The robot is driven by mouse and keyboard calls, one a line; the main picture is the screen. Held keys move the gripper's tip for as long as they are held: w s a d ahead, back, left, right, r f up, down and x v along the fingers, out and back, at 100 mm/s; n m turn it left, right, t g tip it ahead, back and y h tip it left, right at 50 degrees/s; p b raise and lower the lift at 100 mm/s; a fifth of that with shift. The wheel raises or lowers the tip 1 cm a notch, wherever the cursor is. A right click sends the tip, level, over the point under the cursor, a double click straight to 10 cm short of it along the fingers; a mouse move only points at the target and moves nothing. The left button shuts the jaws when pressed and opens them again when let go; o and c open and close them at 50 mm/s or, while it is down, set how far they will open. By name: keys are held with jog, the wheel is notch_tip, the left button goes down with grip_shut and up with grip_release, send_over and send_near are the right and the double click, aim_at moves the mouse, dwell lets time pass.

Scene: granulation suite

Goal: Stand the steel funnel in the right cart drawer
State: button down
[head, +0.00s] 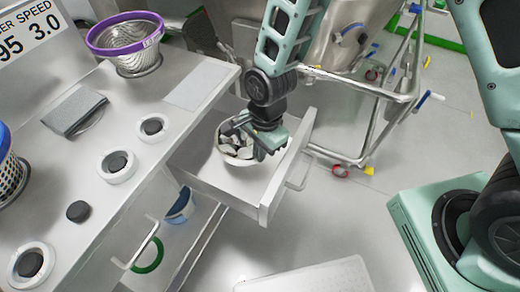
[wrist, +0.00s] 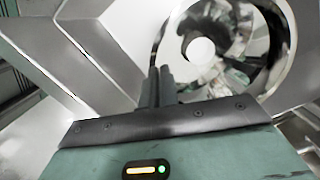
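The steel funnel (head: 229,154) is a shiny round piece with a wide mouth facing up, inside the open right cart drawer (head: 213,176). It also shows in the wrist view (wrist: 240,68), with a pale round opening at its middle. My gripper (head: 252,137) is over the drawer, partly covering the funnel. In the wrist view my two fingers (wrist: 160,86) are close together at the funnel's near left rim and look shut on it. The funnel's underside is hidden, so I cannot tell whether it touches the drawer floor.
The cart top bears a purple-rimmed strainer (head: 125,45), a grey cloth (head: 75,112) and several white rings with dark discs. A steel frame (head: 372,125) stands beyond the drawer.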

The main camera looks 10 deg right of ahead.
jog(key=shift+f, duration=0.15)
jog(key=c, duration=1.7)
grip_release()
notch_tip(320, 180, up, 12)
jog(key=d, duration=0.1)
jog(key=s+d+r+n, duration=0.1)
jog(key=s+r+n, duration=0.2)
jog(key=n, duration=0.3)
jog(key=s+d+r+n, duration=0.2)
jog(key=s+r+n, duration=0.1)
jog(key=s+n, duration=0.3)
jog(key=s+d+r+n, duration=0.2)
jog(key=s+r+n, duration=0.1)
jog(key=s+n, duration=0.2)
jog(key=shift+d+r+n+t+h, duration=0.1)
jog(key=shift+r+n+t+h, duration=0.1)
jog(key=shift+n, duration=0.45)
jog(key=shift+d+r+n+t+h, duration=0.1)
jog(key=shift+r+n, duration=0.1)
jog(key=shift+n, duration=0.45)
